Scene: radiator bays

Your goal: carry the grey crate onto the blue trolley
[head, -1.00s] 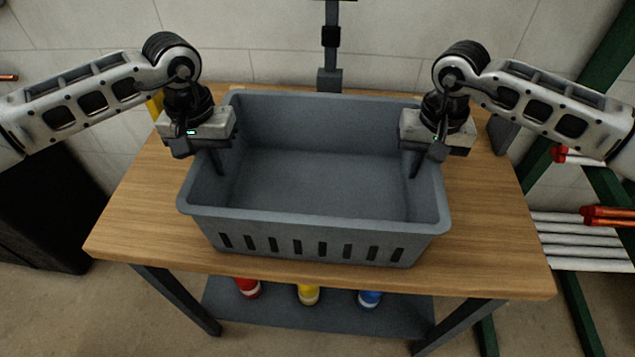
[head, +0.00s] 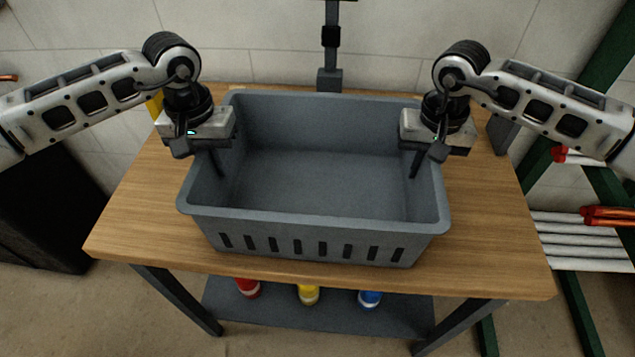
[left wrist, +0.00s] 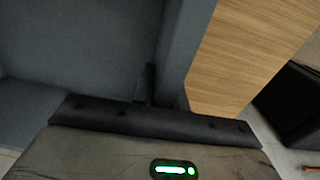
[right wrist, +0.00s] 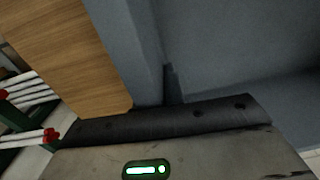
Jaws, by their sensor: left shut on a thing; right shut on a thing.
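The grey crate (head: 315,220) is empty and sits upright on the wooden bench. My left gripper (head: 214,160) is shut on the crate's left wall, one finger showing inside the crate. My right gripper (head: 420,160) is shut on the crate's right wall in the same way. In the left wrist view the crate wall (left wrist: 185,45) runs up from the jaws, and in the right wrist view the opposite wall (right wrist: 130,50) does too. The blue trolley is not in view.
The wooden bench (head: 130,225) has bare top on both sides of the crate. A dark post (head: 330,78) stands behind the crate. Red, yellow and blue-capped items sit on the lower shelf (head: 325,318). A green rack with pipes (head: 580,235) stands at right, a black box (head: 45,215) at left.

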